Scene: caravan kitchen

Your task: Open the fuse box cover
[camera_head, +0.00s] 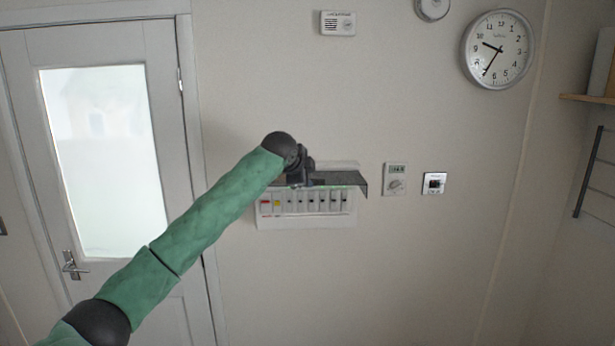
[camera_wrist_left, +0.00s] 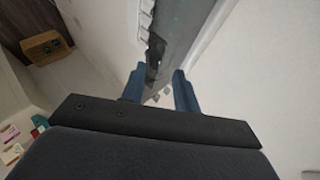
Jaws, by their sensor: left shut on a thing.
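The white fuse box (camera_head: 305,221) is on the wall in the middle of the head view, with a row of switches showing. Its dark, see-through cover (camera_head: 340,178) is swung up and sticks out from the box above the switches. My left gripper (camera_head: 298,181) is at the left part of the cover and shut on it. In the left wrist view the gripper's two blue fingers (camera_wrist_left: 158,86) are on either side of the grey cover edge (camera_wrist_left: 186,30). The exact contact is hard to see there. My right gripper is not in view.
A thermostat (camera_head: 395,179) and a small square switch (camera_head: 434,184) are on the wall right of the box. A door (camera_head: 108,150) is at the left, a clock (camera_head: 498,49) at the upper right. The wall below the box is clear.

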